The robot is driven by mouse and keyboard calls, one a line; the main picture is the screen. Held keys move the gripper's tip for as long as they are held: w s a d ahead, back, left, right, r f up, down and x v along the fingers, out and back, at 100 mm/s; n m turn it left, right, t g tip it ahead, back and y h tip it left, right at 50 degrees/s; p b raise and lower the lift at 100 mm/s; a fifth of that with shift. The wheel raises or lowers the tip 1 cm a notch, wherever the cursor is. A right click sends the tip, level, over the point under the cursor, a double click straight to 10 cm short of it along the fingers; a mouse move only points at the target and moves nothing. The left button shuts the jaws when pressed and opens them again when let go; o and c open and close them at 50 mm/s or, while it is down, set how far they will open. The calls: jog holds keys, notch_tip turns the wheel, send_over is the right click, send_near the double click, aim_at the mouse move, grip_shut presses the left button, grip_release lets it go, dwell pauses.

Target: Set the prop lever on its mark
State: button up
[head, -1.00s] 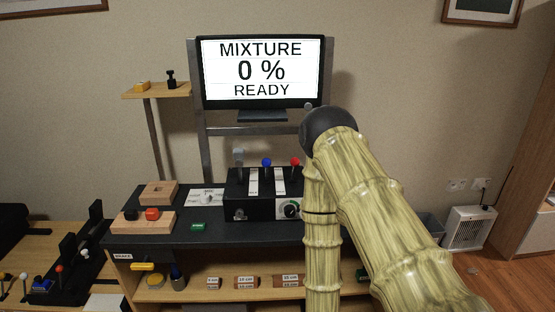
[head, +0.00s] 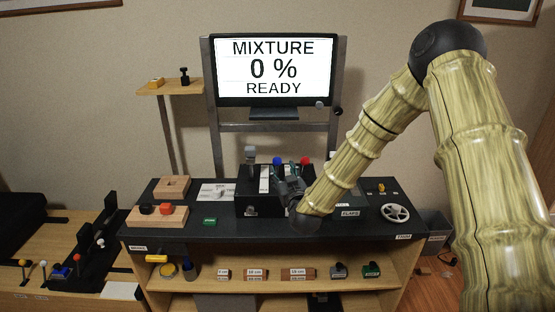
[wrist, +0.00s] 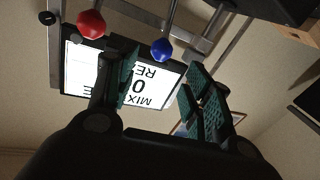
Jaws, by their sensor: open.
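The throttle box (head: 248,205) stands on the dark console with a grey lever (head: 250,153), a blue-knobbed lever (head: 277,161) and a red-knobbed lever (head: 305,161). No readable label shows which is the prop lever. My gripper (head: 288,174) is at the box, close to the blue and red knobs, hiding part of the box front. In the wrist view the open fingers (wrist: 158,80) have teal pads. The blue knob (wrist: 161,49) appears in the gap, just beyond the tips; the red knob (wrist: 91,24) is left of it. I see no contact. The mark is not readable.
The monitor (head: 273,70) reads "MIXTURE 0 % READY". Wooden blocks (head: 157,216) and a white card (head: 217,191) lie left of the box. A flaps plate (head: 350,212) and a white wheel (head: 395,212) are at the right. A shelf below holds several small items.

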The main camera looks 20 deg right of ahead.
aim_at(279, 162)
jog(key=w, duration=0.3)
jog(key=w+p, duration=0.1)
jog(key=w, duration=0.2)
jog(key=w+p, duration=0.1)
jog(key=w, duration=0.1)
jog(key=shift+w+d, duration=0.25)
jog(key=shift+w, duration=0.15)
grip_shut()
